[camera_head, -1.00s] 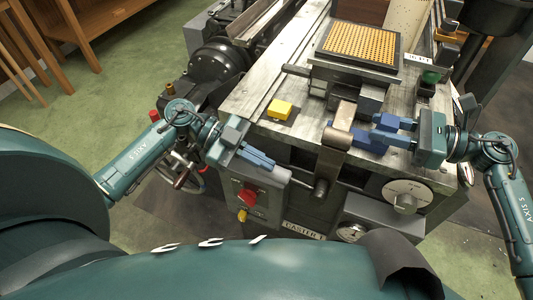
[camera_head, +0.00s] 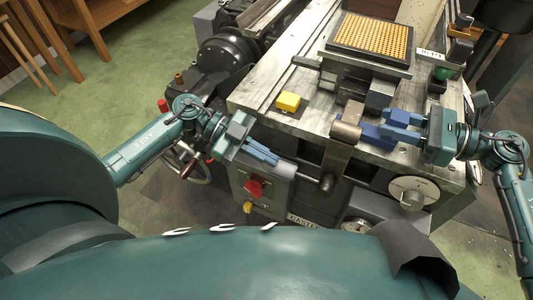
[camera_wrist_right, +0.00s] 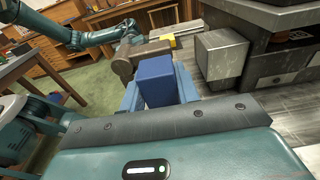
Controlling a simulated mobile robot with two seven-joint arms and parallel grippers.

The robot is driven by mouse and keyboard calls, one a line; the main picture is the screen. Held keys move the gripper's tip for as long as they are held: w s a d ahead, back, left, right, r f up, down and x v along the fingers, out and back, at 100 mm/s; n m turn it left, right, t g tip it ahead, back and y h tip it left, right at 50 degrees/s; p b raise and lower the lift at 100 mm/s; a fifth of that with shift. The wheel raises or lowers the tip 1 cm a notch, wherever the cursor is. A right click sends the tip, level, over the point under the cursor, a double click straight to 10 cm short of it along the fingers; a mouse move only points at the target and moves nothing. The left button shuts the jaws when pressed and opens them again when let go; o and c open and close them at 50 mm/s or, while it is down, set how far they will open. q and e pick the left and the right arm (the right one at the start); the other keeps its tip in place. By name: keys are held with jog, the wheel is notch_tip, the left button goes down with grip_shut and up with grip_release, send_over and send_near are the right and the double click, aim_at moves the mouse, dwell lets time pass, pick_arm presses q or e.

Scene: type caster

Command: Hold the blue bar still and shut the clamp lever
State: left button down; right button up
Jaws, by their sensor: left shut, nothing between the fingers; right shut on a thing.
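The blue bar (camera_head: 371,133) lies at the bronze clamp on the machine's front edge, and its end also shows in the right wrist view (camera_wrist_right: 157,82). My right gripper (camera_head: 384,125) is shut on the bar from the right, with its lighter blue fingers along it. The clamp lever (camera_head: 338,158) hangs down over the machine's front and ends in a dark knob (camera_head: 327,182). My left gripper (camera_head: 277,161) is shut and empty, left of the lever and apart from the knob. The bar's far end is partly hidden by the clamp.
A yellow block (camera_head: 289,102) sits on the metal table (camera_head: 262,90). A tray of orange type (camera_head: 369,42) stands behind the clamp. A red knob (camera_head: 253,187) and a white dial (camera_head: 412,191) are on the machine's front.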

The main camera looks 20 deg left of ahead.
pick_arm(q)
jog(key=d+r+v, duration=0.1)
jog(key=r+v, duration=0.1)
jog(key=v, duration=0.9)
jog(key=shift+s+r, duration=0.25)
jog(key=shift+s, duration=0.05)
jog(key=shift+a, duration=0.1)
pick_arm(e)
jog(key=o, duration=1.1)
